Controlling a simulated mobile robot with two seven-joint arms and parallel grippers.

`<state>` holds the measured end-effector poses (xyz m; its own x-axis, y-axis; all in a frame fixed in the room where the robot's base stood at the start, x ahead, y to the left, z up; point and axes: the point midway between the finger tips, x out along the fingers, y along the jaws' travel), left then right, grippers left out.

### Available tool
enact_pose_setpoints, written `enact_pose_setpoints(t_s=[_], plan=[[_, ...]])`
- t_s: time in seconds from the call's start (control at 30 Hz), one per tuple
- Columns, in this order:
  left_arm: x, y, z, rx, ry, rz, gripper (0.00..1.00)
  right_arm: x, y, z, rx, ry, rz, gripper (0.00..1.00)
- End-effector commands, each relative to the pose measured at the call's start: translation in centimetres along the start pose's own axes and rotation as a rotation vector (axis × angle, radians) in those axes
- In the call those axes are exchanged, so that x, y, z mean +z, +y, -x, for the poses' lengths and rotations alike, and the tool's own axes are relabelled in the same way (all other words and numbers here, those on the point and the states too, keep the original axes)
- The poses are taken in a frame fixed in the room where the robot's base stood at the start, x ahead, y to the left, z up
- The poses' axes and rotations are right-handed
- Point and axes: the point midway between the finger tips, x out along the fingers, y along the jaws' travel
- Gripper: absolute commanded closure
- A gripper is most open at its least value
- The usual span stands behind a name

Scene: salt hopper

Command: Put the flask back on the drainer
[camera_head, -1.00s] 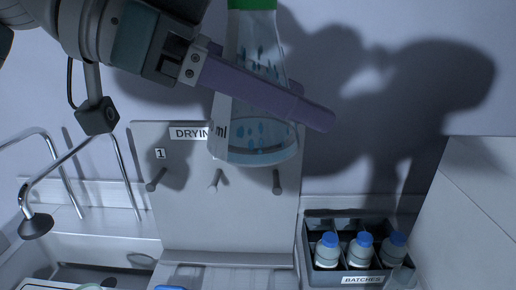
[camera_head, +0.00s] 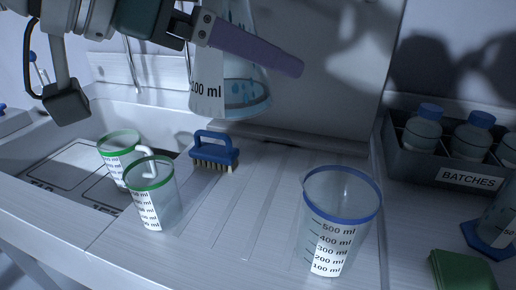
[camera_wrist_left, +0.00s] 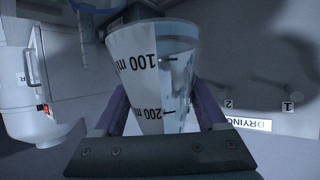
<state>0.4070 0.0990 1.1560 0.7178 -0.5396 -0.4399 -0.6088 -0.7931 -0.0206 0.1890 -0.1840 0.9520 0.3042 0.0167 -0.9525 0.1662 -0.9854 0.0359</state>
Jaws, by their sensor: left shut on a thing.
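The flask (camera_head: 247,98) is a clear conical vessel with a white "ml" scale strip and blue droplet-like marks. My left gripper (camera_head: 285,62) is shut on it with purple fingers and holds it upright above the ribbed drainer surface (camera_head: 262,205). The flask's top is out of the head view. In the left wrist view the flask (camera_wrist_left: 178,62) sits between the two fingers of the left gripper (camera_wrist_left: 165,105). The drying board (camera_wrist_left: 255,95), with labels "1", "2" and "DRYING", shows there to the right. The right gripper is not in view.
On the drainer surface stand a blue-rimmed beaker (camera_head: 340,220), a green-rimmed beaker (camera_head: 155,195) and a blue brush (camera_head: 215,150). A "BATCHES" crate (camera_head: 435,170) with bottles and a green pad (camera_head: 462,270) are right.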

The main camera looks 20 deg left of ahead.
Motion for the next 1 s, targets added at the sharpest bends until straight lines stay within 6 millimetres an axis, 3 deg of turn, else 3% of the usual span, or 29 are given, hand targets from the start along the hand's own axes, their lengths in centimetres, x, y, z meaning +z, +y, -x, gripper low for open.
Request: enact_pose_setpoints(t_s=[0.17,0.6,0.87,1.0], plan=[[2.2,0.1,-1.2,-0.001,-0.002,0.005,1.00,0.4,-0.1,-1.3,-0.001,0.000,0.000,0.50],[13.0,0.4,-6.5,-0.003,-0.003,0.005,1.00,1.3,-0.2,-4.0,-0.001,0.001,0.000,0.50],[15.4,0.4,-7.7,-0.003,-0.002,0.002,1.00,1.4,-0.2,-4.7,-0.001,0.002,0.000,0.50],[17.6,0.5,-8.8,-0.003,-0.003,0.004,1.00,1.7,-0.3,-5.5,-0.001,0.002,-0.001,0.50]])
